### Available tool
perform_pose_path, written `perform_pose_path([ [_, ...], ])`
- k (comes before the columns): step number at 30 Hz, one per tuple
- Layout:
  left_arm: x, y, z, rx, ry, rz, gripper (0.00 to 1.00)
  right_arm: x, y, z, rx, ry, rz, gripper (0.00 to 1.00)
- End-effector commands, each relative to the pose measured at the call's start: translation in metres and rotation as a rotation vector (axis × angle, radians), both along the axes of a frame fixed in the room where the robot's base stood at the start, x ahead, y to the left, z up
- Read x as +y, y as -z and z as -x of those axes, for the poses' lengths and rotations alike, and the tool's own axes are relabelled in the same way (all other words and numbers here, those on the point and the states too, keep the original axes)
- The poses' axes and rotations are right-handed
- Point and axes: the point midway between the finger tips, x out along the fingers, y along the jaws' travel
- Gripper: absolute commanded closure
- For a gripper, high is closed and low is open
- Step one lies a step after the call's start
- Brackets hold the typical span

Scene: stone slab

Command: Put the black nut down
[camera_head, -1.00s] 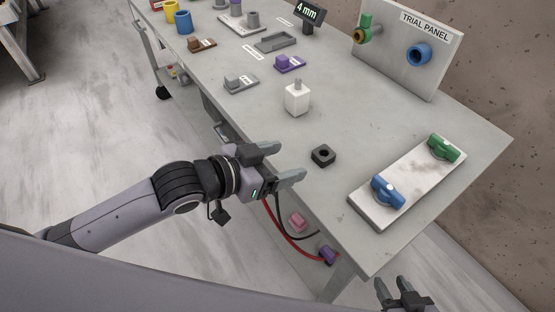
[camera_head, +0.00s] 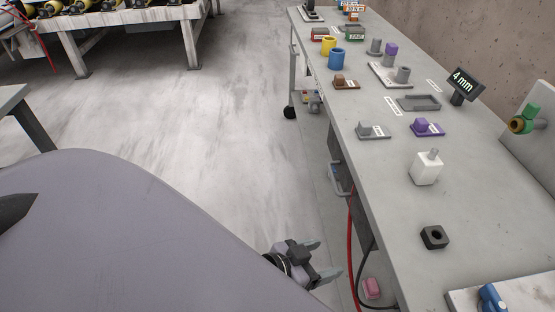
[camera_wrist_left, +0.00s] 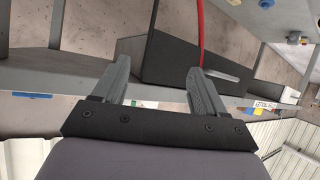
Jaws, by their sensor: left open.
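The black nut (camera_head: 434,237), a dark square block with a round hole, lies flat on the grey table (camera_head: 392,205) near its left edge in the head view. My left gripper (camera_head: 327,258) is open and empty, off the table's left edge, to the left of the nut and apart from it. In the left wrist view its two fingers (camera_wrist_left: 158,65) are spread with nothing between them. The nut is not seen in that view. My right gripper is not in view.
A white block with a peg (camera_head: 426,168) stands behind the nut. A white plate with a blue valve (camera_head: 492,298) lies to its front right. Grey and purple pieces (camera_head: 427,127) sit further back. A red cable (camera_head: 351,245) hangs beside the table.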

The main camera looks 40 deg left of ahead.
Motion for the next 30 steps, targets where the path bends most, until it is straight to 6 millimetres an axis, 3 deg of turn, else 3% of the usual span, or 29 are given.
perform_pose_path([
  [1,0.012,0.018,0.016,0.037,-0.041,-0.017,0.28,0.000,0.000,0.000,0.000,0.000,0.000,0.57],
  [3,0.026,0.036,0.034,0.067,-0.083,-0.047,0.28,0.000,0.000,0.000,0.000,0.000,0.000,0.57],
  [9,0.051,0.064,0.069,0.126,-0.145,-0.106,0.28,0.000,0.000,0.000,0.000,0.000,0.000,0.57],
  [30,0.055,0.067,0.073,0.133,-0.152,-0.116,0.28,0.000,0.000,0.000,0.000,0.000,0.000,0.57],
])
